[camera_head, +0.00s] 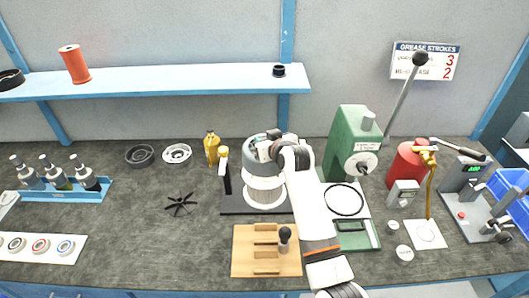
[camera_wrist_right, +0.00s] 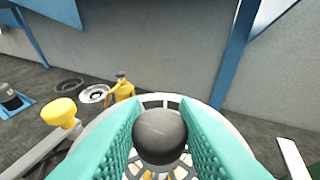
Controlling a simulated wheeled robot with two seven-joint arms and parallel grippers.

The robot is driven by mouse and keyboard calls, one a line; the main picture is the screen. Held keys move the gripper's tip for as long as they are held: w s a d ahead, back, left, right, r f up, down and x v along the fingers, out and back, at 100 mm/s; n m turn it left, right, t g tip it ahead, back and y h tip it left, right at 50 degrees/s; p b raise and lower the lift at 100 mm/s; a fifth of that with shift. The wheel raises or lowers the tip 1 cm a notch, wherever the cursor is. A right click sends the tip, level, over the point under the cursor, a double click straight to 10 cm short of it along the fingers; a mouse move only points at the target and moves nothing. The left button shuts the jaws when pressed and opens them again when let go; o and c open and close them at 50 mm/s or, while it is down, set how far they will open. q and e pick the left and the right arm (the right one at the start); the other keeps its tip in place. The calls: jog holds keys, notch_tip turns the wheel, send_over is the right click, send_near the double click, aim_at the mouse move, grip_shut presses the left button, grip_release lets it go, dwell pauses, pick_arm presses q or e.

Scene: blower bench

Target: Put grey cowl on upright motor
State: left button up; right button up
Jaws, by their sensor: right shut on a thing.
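The upright motor (camera_head: 264,194) is a pale cylinder standing in a dark base. The grey cowl (camera_head: 252,152) is at its top. In the right wrist view the cowl (camera_wrist_right: 160,101) shows as a round rim with a slotted grille. My right gripper (camera_head: 268,150) comes down over the cowl. Its teal fingers (camera_wrist_right: 160,135) are shut on a dark round knob (camera_wrist_right: 160,132) at the cowl's middle. The arm hides part of the cowl and motor, and I cannot tell whether the cowl is seated or slightly above. My left gripper is not in view.
A yellow-topped clamp (camera_head: 222,158) and a yellow bottle (camera_head: 212,146) stand close left of the motor. A black fan (camera_head: 180,204) lies farther left. A wooden block (camera_head: 250,265) is in front; a green press (camera_head: 346,140) stands to the right. The left-centre bench is mostly clear.

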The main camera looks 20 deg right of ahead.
notch_tip(320, 180, down, 4)
jog(key=shift+w+f, duration=0.1)
jog(key=shift+f, duration=0.25)
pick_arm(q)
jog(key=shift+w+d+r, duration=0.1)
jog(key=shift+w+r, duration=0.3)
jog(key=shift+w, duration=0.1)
pick_arm(e)
jog(key=shift+f, duration=0.15)
jog(key=o, duration=1)
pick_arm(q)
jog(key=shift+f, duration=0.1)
pick_arm(e)
jog(key=shift+o, duration=0.2)
jog(key=shift+r, duration=0.2)
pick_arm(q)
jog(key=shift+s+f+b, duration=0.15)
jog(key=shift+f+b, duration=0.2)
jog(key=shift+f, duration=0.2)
pick_arm(e)
jog(key=v, duration=1.2)
